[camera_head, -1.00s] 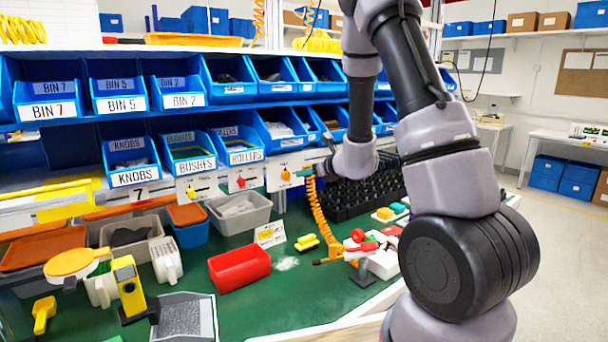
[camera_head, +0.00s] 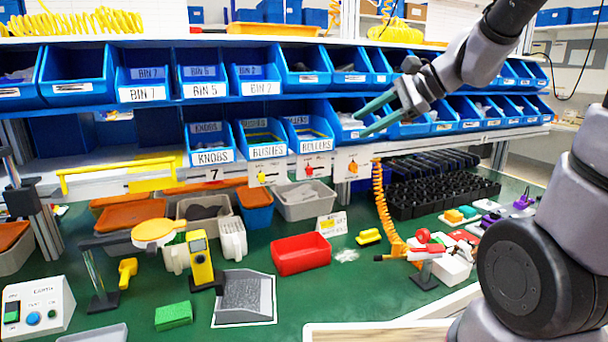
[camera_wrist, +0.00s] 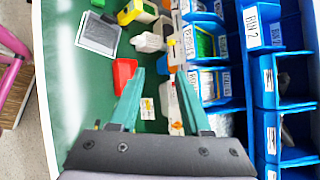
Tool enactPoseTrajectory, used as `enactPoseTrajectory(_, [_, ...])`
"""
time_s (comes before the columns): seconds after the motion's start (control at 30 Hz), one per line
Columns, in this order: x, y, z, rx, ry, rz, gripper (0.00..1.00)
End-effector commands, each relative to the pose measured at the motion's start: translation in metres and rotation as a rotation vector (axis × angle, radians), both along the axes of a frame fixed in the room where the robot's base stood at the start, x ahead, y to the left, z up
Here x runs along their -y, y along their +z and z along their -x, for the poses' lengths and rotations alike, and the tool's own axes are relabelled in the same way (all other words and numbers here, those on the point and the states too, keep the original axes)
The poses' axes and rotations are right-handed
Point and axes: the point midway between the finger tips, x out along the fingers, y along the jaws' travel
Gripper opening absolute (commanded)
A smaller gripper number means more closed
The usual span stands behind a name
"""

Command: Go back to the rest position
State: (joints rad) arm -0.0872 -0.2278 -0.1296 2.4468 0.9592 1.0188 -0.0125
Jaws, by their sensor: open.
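Below the shelves, white plates carry a yellow knob (camera_head: 262,177), a red knob (camera_head: 310,171) and an orange knob (camera_head: 353,168). The gripper is above the orange knob in the picture and apart from it. No object is held.
The green bench holds a red bin (camera_head: 300,254), a black crate (camera_head: 425,198), grey tubs and small tools. An orange coiled hose (camera_head: 385,210) hangs near the orange knob. A control box (camera_head: 38,308) stands at the left. There is open space above the bench.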

Motion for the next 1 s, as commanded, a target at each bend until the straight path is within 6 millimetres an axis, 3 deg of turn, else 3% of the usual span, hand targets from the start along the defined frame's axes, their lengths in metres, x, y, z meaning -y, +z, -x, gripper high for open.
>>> enactPoseTrajectory(0.03, [0.006, 0.008, 0.019, 0.067, 0.059, 0.091, 0.47])
enactPoseTrajectory(0.2, [0.04, 0.015, 0.068, 0.262, 0.237, 0.447, 0.47])
enactPoseTrajectory(0.4, [0.085, 0.027, 0.1, 0.431, 0.35, 0.813, 0.47])
enactPoseTrajectory(0.6, [0.107, 0.034, 0.111, 0.49, 0.388, 0.979, 0.47])
enactPoseTrajectory(1.0, [0.108, 0.034, 0.111, 0.494, 0.392, 0.99, 0.47])
